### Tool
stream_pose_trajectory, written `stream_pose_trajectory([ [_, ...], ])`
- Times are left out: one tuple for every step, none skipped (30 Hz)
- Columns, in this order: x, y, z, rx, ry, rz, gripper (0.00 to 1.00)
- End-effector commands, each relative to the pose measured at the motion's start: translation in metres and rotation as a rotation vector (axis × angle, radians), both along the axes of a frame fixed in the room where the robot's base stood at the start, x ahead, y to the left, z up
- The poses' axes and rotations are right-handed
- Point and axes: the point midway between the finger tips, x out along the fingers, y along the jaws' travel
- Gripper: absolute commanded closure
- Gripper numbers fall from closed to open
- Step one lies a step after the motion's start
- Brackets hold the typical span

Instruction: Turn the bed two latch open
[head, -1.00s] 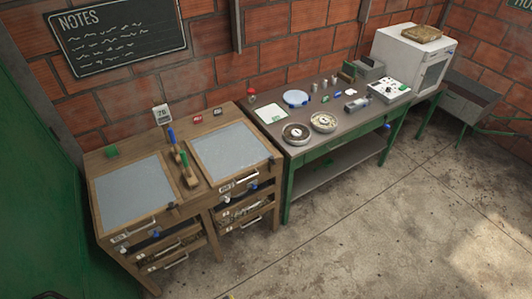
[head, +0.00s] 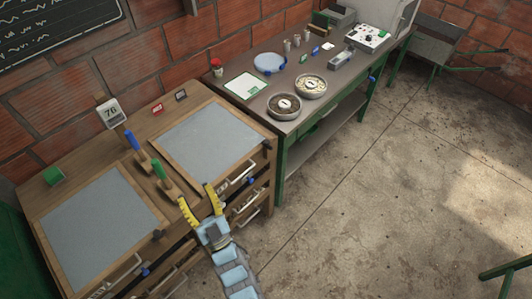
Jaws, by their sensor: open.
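The wooden cabinet has two grey screened beds, a left bed (head: 100,222) and a right bed (head: 208,136). A small dark block (head: 267,144) sits at the right bed's front right corner, and a blue knob (head: 251,181) shows below it on the front face. I cannot tell which of these is the bed two latch; the labels are too small to read. A similar dark block (head: 158,235) and blue knob (head: 146,271) are at the left bed. My gripper (head: 196,194), with yellow fingers, is open and empty at the cabinet's front, left of the right-hand knob.
A metal drawer handle (head: 237,178) sticks out beside the right blue knob. A green-framed bench (head: 290,130) with dishes adjoins on the right. The concrete floor (head: 370,190) in front is clear.

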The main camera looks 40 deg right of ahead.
Motion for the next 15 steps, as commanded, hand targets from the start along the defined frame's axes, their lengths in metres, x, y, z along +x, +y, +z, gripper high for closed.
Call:
stream_pose_trajectory([
  [0.011,-0.02,-0.032,0.01,0.047,-0.034,0.46],
  [0.018,-0.031,-0.043,0.017,0.075,-0.051,0.46],
  [0.026,-0.047,-0.06,0.031,0.12,-0.077,0.46],
  [0.031,-0.059,-0.071,0.04,0.148,-0.096,0.46],
  [0.036,-0.071,-0.085,0.051,0.182,-0.117,0.46],
  [0.041,-0.088,-0.101,0.067,0.221,-0.146,0.46],
  [0.045,-0.101,-0.114,0.079,0.254,-0.168,0.46],
  [0.047,-0.115,-0.126,0.093,0.281,-0.191,0.46],
  [0.05,-0.133,-0.143,0.113,0.321,-0.223,0.46],
  [0.051,-0.147,-0.154,0.127,0.345,-0.247,0.46],
  [0.052,-0.16,-0.165,0.141,0.374,-0.272,0.46],
  [0.052,-0.178,-0.179,0.162,0.405,-0.302,0.46],
  [0.051,-0.19,-0.19,0.177,0.431,-0.328,0.46],
  [0.049,-0.202,-0.199,0.191,0.453,-0.349,0.46],
  [0.047,-0.216,-0.211,0.212,0.48,-0.377,0.46],
])
